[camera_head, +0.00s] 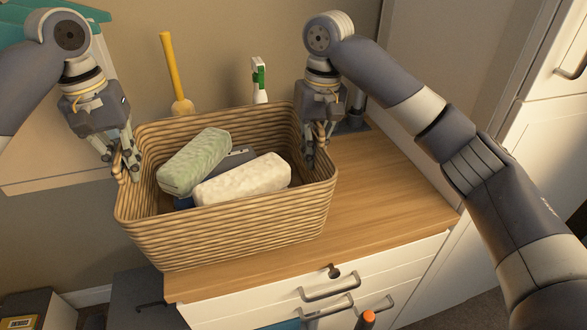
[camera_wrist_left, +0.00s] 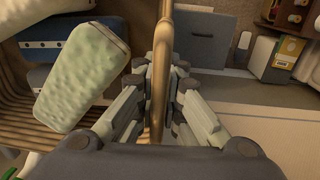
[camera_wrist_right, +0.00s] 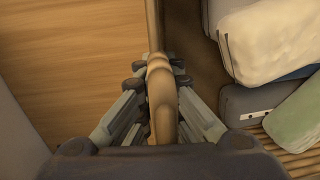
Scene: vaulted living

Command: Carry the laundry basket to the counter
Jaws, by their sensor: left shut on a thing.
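The woven laundry basket (camera_head: 230,232) is upright over the left part of the wooden counter (camera_head: 385,190). Whether its base touches the top cannot be told. It holds a green rolled towel (camera_head: 195,160), a cream one (camera_head: 245,180) and darker cloth partly hidden beneath. My left gripper (camera_head: 128,165) is shut on the basket's left rim handle, which also shows between its fingers in the left wrist view (camera_wrist_left: 160,70). My right gripper (camera_head: 310,150) has its fingers on both sides of the right handle (camera_wrist_right: 160,80); whether they press on it is unclear.
A yellow-handled brush (camera_head: 172,70) and a white-and-green spray bottle (camera_head: 259,80) stand behind the basket by the wall. The counter right of the basket is bare. White drawers with handles (camera_head: 330,290) are below. A tall white cabinet (camera_head: 545,115) stands at right.

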